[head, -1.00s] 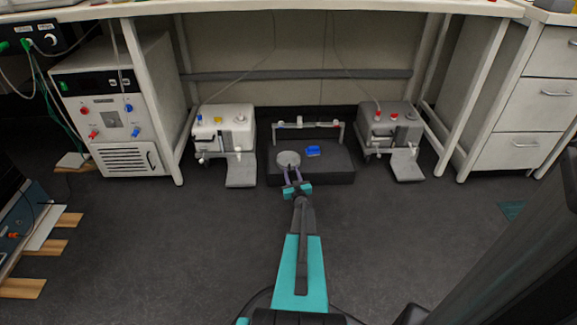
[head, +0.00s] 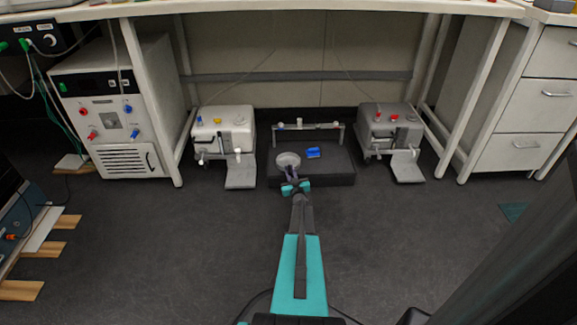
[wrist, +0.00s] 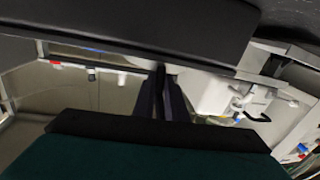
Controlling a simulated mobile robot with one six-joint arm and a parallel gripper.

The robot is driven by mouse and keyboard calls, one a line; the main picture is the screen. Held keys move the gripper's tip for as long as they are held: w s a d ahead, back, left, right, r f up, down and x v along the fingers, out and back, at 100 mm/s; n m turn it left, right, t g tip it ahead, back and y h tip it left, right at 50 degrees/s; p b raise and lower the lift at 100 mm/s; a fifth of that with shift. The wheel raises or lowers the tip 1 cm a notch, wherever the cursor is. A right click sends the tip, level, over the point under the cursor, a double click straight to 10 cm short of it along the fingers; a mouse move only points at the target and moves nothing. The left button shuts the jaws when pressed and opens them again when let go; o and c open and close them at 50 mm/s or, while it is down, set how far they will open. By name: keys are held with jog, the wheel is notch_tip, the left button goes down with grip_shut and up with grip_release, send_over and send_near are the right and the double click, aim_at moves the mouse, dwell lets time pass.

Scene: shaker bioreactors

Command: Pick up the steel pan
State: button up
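The steel pan (head: 288,160) is a small round grey dish at the front left of the low black platform (head: 335,180), under the bench. My gripper (head: 290,173) reaches it from the front, with its fingertips at the pan's near edge. The fingers look close together, shut on that edge. In the wrist view my gripper (wrist: 161,75) shows two dark fingers with a narrow gap. Only a pale sliver shows at the tips there, and most of the pan is hidden. I cannot tell whether the pan is clear of the platform.
A blue item (head: 313,152) lies just right of the pan. A white rail (head: 307,126) stands behind. A white device (head: 222,130) stands left of the platform and a grey device (head: 390,125) right. The bench top (head: 330,6) overhangs. The floor in front is clear.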

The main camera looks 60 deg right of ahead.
grip_shut()
jog(key=shift+r, duration=0.2)
jog(key=shift+r+p, duration=0.45)
jog(key=shift+r, duration=0.05)
jog(key=r, duration=0.1)
jog(key=r+p, duration=0.1)
jog(key=shift+s+a+r+p, duration=0.2)
jog(key=shift+r+p, duration=0.1)
jog(key=shift+r, duration=0.1)
jog(key=p+v, duration=0.4)
jog(key=v, duration=1.1)
jog(key=shift+s+r, duration=0.25)
jog(key=shift+r, duration=0.25)
